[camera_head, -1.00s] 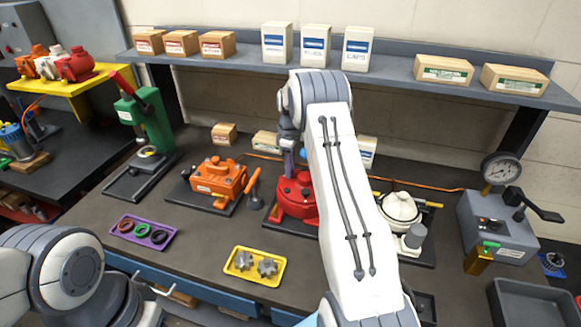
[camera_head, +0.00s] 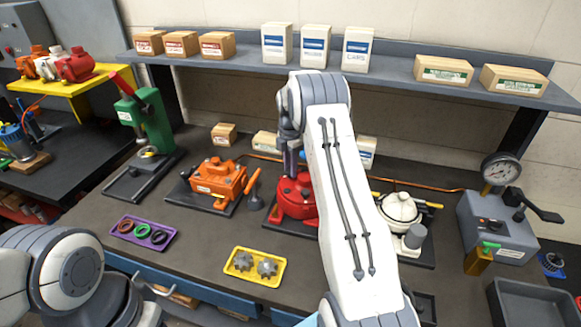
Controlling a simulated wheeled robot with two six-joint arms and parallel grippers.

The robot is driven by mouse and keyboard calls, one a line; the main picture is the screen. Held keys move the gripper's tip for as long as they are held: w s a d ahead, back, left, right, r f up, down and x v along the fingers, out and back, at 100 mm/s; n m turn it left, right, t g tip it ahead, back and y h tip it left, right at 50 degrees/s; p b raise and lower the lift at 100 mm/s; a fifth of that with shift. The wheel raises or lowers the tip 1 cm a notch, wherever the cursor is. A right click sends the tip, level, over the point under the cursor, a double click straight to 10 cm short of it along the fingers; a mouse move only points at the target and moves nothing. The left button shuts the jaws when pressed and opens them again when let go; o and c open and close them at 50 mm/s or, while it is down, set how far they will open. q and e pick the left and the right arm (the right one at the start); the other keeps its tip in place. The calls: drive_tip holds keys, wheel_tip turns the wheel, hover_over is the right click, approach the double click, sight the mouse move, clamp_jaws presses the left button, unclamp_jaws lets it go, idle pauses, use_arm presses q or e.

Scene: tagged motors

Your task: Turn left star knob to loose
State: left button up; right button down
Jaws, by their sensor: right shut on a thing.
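My right arm reaches over the bench. Its gripper (camera_head: 291,160) points down at the top of the red motor housing (camera_head: 296,196), behind my own forearm. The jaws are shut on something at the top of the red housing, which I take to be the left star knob. The knob is hidden by the gripper, so its shape and its setting cannot be told. The red housing sits on a dark base plate, partly covered by my arm. Parts of my left arm show at the lower left; its gripper is not in view.
An orange motor (camera_head: 218,179) stands left of the red one, a white housing (camera_head: 400,208) right of it. A yellow tray (camera_head: 254,278) with grey star-shaped parts and a purple tray (camera_head: 142,233) with rings lie in front. A gauge unit (camera_head: 497,225) stands at right.

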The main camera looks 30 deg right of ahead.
drive_tip(key=shift+s+f+n, duration=0.1)
drive_tip(key=shift+f+n, duration=0.2)
drive_tip(key=shift+n, duration=0.8)
drive_tip(key=c, duration=0.7)
unclamp_jaws()
drive_tip(key=shift+o, duration=0.6)
drive_tip(key=shift+r, duration=0.1)
drive_tip(key=shift+d+r, duration=0.1)
drive_tip(key=shift+r, duration=0.05)
